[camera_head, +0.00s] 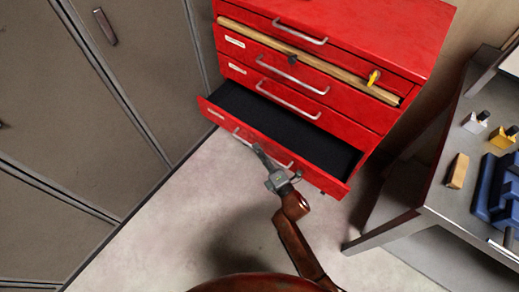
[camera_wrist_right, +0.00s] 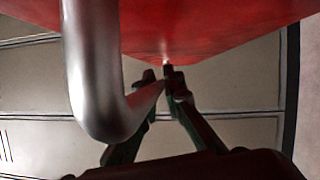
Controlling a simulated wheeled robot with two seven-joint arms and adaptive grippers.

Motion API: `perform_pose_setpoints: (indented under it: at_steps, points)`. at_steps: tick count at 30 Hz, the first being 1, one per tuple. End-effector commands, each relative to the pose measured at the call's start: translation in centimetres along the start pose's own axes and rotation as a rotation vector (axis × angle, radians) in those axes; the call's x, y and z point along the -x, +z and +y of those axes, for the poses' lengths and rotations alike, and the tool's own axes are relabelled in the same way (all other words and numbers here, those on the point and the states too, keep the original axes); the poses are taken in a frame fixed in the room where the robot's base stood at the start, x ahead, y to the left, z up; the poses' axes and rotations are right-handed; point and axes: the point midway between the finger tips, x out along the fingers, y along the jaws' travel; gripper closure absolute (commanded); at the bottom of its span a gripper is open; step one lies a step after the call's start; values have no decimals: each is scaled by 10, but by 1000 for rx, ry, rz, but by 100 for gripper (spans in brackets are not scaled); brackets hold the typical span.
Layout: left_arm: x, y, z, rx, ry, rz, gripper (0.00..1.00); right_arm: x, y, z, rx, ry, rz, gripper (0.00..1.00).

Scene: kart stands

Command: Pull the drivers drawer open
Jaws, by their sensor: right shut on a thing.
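The red drawer cabinet (camera_head: 385,38) stands at the top of the head view. Its lowest drawer (camera_head: 330,178) is pulled out and shows a dark, empty-looking inside. The drawer labels are too small to read, so I cannot tell which one says drivers. My right gripper (camera_head: 262,152) is at the lowest drawer's front, shut on its metal bar handle (camera_head: 282,161). In the right wrist view the handle (camera_wrist_right: 95,75) is large at the left and bends toward the gripper's fingers (camera_wrist_right: 163,80), below the red front (camera_wrist_right: 210,25). My left gripper is not in view.
Grey lockers (camera_head: 120,90) stand close on the left. A grey bench (camera_head: 425,200) with several small items stands on the right. The floor (camera_head: 180,235) between is clear.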

Motion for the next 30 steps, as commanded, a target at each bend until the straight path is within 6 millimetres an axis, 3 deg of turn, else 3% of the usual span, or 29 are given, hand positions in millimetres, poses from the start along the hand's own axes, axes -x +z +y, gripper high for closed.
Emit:
perform_pose_setpoints:
  at_steps: [6,11,21,22,30]
  points:
    - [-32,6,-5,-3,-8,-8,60,19,-45,10,-6,-3,1,100]
    - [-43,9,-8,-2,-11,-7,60,28,-66,13,-4,-5,0,100]
    - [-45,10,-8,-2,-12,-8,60,30,-69,13,-1,-5,0,100]
    - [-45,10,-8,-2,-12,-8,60,30,-69,13,-1,-5,0,91]
    - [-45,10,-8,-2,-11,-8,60,29,-69,14,-1,-3,0,74]
